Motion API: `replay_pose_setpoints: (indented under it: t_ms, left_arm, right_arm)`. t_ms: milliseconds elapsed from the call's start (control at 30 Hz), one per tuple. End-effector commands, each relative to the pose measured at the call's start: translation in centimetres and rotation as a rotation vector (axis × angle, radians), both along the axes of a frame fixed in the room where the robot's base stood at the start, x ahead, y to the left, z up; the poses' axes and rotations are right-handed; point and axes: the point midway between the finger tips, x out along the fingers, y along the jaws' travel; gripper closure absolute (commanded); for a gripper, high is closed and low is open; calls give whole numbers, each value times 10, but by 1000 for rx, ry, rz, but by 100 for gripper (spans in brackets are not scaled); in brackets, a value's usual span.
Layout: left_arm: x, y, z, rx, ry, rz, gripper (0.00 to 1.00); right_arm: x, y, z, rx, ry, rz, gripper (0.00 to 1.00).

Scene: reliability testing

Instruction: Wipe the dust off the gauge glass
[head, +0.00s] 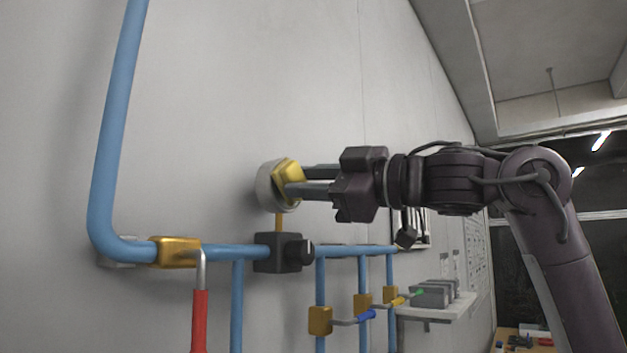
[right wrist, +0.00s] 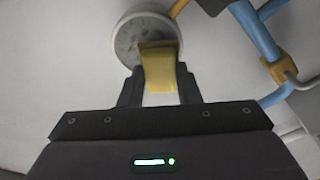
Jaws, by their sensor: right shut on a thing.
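The round gauge (head: 266,187) is mounted on the wall above the blue pipe, at the middle of the head view. Its pale, mottled face (right wrist: 127,38) shows in the right wrist view, partly covered. My right gripper (head: 297,181) is shut on a yellow sponge-like block (head: 288,178). The block also shows in the right wrist view (right wrist: 158,70), between the fingers and in front of the gauge face. It looks to be at or very near the glass; I cannot tell if it touches. My left gripper is not in view.
Blue pipes (head: 107,140) with brass fittings (head: 175,252) run along the wall. A black valve block (head: 278,253) sits just below the gauge. A red-handled lever (head: 199,318) hangs at lower left. A small shelf (head: 437,309) holds grey boxes at right. The wall above the gauge is clear.

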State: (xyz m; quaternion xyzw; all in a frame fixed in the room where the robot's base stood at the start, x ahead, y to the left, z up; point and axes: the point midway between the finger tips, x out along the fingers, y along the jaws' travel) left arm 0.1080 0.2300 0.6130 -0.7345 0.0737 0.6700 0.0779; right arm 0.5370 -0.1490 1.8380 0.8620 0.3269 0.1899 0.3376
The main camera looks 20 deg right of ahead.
Motion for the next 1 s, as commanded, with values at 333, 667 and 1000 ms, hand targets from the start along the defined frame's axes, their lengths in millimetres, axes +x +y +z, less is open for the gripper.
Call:
replay_pose_setpoints:
  t_ms: [333, 667, 1000]
  left_arm:
    - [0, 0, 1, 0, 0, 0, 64]
    - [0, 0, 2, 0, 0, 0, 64]
    - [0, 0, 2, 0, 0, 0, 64]
  right_arm:
    - [6, 5, 0, 1, 1, 0, 88]
    - [11, 1, 0, 2, 1, -1, 88]
    - [28, -23, 0, 2, 1, -1, 88]
